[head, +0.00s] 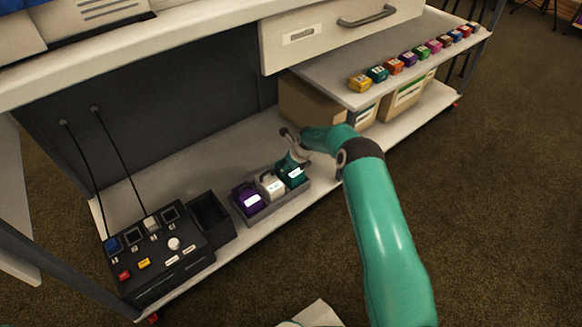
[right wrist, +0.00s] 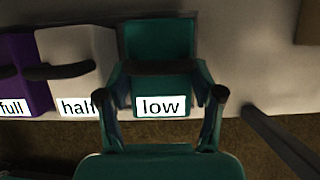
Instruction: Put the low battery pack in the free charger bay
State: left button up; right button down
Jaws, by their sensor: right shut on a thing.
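The teal battery pack labelled "low" (head: 292,174) is at the right end of a grey tray (head: 277,208) on the lower shelf. It also shows in the right wrist view (right wrist: 160,40), with its dark handle across it. My right gripper (head: 296,155) is shut on this pack at its handle (right wrist: 163,68). A white pack (head: 269,185) labelled "half" and a purple pack (head: 247,199) labelled "full" sit beside it. My left gripper is not in view.
An open dark box (head: 210,216) stands between charger and tray. Two black cables run from the back panel to the charger. Several coloured small blocks line the upper shelf (head: 345,92), above cardboard boxes (head: 310,100). The shelf behind the tray is clear.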

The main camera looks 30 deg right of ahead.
jog(key=shift+w, duration=0.1)
dwell(0.3)
jog(key=shift+c, duration=1.2)
grip_release()
jog(key=shift+o, duration=0.7)
jog(key=shift+f, duration=0.15)
jog(key=v, duration=1.2)
